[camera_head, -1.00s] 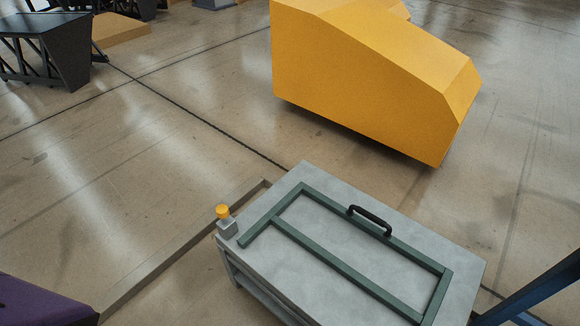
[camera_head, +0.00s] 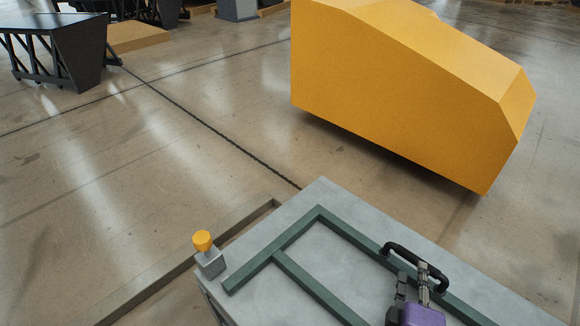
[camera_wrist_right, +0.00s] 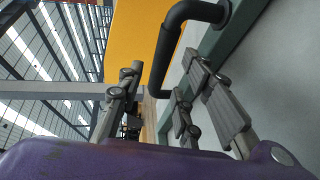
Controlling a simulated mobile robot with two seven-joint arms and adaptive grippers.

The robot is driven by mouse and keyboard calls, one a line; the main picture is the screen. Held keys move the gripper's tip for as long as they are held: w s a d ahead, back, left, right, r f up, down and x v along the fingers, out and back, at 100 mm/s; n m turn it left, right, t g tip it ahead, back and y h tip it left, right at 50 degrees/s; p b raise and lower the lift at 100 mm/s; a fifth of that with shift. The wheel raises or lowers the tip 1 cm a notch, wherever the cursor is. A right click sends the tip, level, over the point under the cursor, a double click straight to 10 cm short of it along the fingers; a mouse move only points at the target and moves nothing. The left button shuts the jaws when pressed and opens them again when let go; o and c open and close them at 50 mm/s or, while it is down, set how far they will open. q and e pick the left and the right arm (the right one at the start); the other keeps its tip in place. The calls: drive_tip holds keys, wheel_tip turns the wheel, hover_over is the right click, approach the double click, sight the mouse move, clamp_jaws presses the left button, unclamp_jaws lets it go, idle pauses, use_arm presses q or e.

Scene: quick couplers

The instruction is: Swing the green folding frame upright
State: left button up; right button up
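The green folding frame (camera_head: 300,283) lies flat on a grey table (camera_head: 318,192). Its black handle (camera_head: 398,248) stands up from the far bar. My right gripper (camera_head: 414,282), with a purple body, is at the near side of the handle, its fingers open. In the right wrist view the handle (camera_wrist_right: 166,50) appears between the spread fingers (camera_wrist_right: 155,98), close to their tips; I cannot tell whether they touch it. The frame's bar (camera_wrist_right: 222,42) runs beside the fingers. The frame's near right part is cut off in the head view. My left gripper is not in view.
A yellow knob on a grey block (camera_head: 210,263) sits at the table's left corner. A large yellow block (camera_head: 400,105) stands on the floor behind the table. A low rail (camera_head: 165,280) runs along the floor at left. The floor between is clear.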

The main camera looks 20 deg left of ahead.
sight(417, 261)
drive_tip(key=w, duration=0.2)
drive_tip(key=w+f+b, duration=0.1)
drive_tip(key=w, duration=0.1)
drive_tip(key=shift+w, duration=0.9)
clamp_jaws()
